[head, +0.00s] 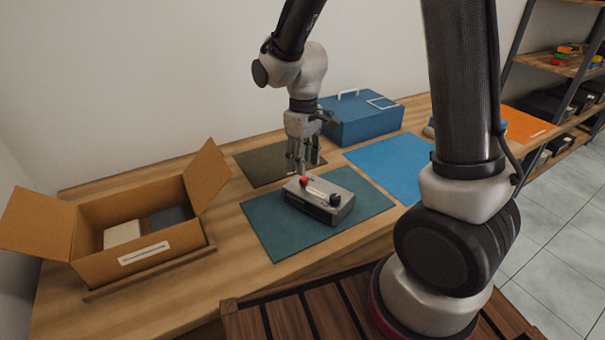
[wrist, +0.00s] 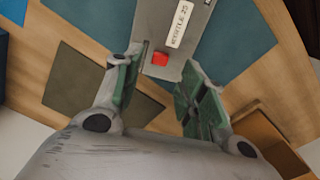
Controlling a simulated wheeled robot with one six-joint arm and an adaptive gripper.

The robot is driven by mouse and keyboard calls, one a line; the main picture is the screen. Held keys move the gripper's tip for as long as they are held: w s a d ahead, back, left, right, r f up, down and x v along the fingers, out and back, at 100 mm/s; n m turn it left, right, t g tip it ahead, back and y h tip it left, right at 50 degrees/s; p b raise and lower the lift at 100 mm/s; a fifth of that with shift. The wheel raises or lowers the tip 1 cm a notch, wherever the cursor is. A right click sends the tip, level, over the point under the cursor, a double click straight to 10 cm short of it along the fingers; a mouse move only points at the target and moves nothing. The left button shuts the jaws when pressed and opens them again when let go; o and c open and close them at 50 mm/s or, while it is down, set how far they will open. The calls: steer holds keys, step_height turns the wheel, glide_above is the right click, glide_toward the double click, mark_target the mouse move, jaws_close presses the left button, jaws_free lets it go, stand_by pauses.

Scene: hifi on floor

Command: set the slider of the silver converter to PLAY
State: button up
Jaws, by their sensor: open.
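The silver converter (head: 322,210) lies on a dark teal mat (head: 268,230) on the wooden table. A red knob (head: 304,181) is at its far left end, and a black knob (head: 334,199) is at its near right. My gripper (head: 299,168) points down just above the red end, open and empty. In the wrist view the converter (wrist: 198,22) carries a white label whose lettering I cannot read surely. The red piece (wrist: 160,58) shows between the open green-padded fingers of my gripper (wrist: 164,66). I cannot tell the slider's setting, and no PLAY mark is readable.
An open cardboard box (head: 150,255) with items inside stands at the left. A blue case (head: 360,120) stands at the back. A dark olive mat (head: 255,170) and a bright blue mat (head: 385,165) lie nearby. Shelves (head: 555,60) are at the right.

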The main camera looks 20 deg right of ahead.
mark_target(304, 178)
steer(key=shift+f, duration=2.35)
jaws_close()
